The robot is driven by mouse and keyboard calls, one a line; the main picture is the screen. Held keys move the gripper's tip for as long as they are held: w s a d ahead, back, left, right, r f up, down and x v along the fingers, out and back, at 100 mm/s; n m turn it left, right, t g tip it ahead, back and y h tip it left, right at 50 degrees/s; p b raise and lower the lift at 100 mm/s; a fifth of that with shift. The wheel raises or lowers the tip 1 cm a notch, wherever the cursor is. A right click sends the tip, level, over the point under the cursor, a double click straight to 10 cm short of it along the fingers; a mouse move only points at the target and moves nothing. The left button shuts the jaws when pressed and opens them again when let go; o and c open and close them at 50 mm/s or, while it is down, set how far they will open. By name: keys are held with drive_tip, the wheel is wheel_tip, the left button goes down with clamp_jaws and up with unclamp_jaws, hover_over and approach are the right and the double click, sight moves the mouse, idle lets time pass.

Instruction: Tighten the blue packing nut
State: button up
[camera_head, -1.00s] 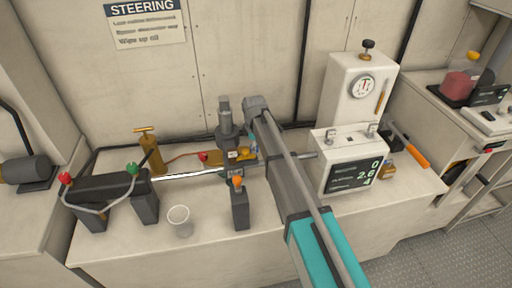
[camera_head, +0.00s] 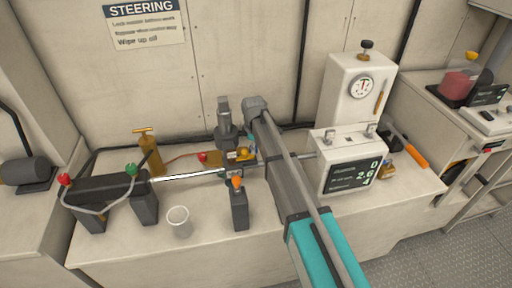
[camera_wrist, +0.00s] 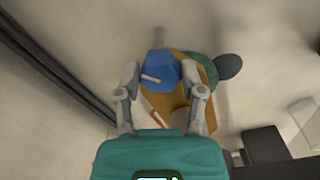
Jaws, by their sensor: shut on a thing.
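The blue packing nut (camera_wrist: 161,70) shows in the wrist view, with a pale bar-like mark on its face. My gripper (camera_wrist: 165,82) is shut on it, one finger on each side. Behind the nut is a brass-coloured body (camera_wrist: 168,104), with a rounded green part (camera_wrist: 205,68) at its right. In the head view, my arm reaches to the middle of the bench, by a small yellow fitting (camera_head: 243,154) on the steel rod (camera_head: 190,175). The nut is too small or hidden to make out there.
A dark bracket with red and green knobs (camera_head: 108,185), a brass pump (camera_head: 148,152) and a white cup (camera_head: 179,221) stand at left. An orange-topped post (camera_head: 239,207) stands in front. A gauge unit (camera_head: 357,100) and display box (camera_head: 349,160) stand at right.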

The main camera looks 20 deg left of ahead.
drive_tip(key=m, duration=0.6)
drive_tip(key=shift+w+a, duration=0.25)
drive_tip(key=shift+a, duration=0.05)
drive_tip(key=m, duration=0.4)
drive_tip(key=shift+m, duration=1.7)
drive_tip(key=shift+d, duration=0.1)
drive_tip(key=o, duration=1)
drive_tip(key=shift+o, duration=0.7)
drive_tip(key=shift+s, duration=0.1)
